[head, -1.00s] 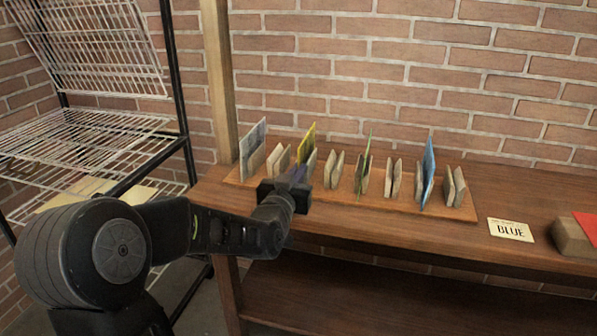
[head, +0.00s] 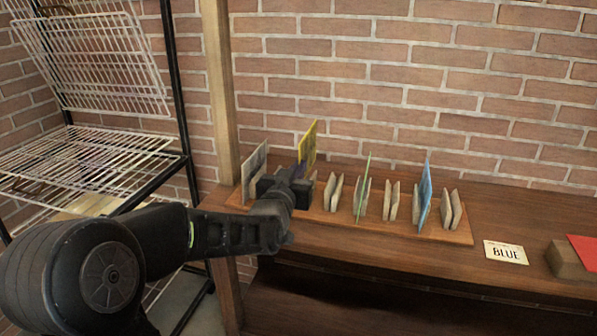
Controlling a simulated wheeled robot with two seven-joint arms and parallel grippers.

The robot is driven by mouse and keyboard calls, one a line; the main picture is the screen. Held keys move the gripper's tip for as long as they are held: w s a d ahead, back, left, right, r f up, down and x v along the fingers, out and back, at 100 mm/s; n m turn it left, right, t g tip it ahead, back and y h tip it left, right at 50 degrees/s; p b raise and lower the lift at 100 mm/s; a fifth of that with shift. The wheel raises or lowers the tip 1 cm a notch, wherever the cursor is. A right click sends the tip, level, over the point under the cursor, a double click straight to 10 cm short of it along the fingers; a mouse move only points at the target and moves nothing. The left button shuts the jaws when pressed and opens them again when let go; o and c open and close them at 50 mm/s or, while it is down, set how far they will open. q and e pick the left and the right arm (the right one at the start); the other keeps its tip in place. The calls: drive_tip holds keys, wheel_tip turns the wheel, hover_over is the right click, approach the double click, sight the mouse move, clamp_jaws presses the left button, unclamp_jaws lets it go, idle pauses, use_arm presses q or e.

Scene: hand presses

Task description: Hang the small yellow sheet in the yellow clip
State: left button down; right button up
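A yellow sheet (head: 308,143) stands upright in a wooden holder board (head: 400,227) on the table. My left gripper (head: 298,170) is over the board's front left part, just in front of the yellow sheet's lower part. It hides that part and some of the holder blocks. Its fingers are seen from behind, so I cannot tell whether they are open or touching the sheet. My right gripper is out of view. I cannot make out a yellow clip in this view.
A grey sheet (head: 255,165), a green sheet (head: 364,180) and a blue sheet (head: 425,190) also stand in the board. A "BLUE" card (head: 506,252) and a block with a red sheet (head: 585,250) are at right. A wire rack (head: 85,155) stands at left, beside a wooden post (head: 217,90).

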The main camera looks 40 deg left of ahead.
use_arm(q)
drive_tip(key=shift+s, duration=0.1)
drive_tip(key=b+v, duration=0.1)
drive_tip(key=v, duration=0.5)
drive_tip(key=shift+s+d, duration=0.2)
drive_tip(key=shift+s, duration=0.15)
idle(0.8)
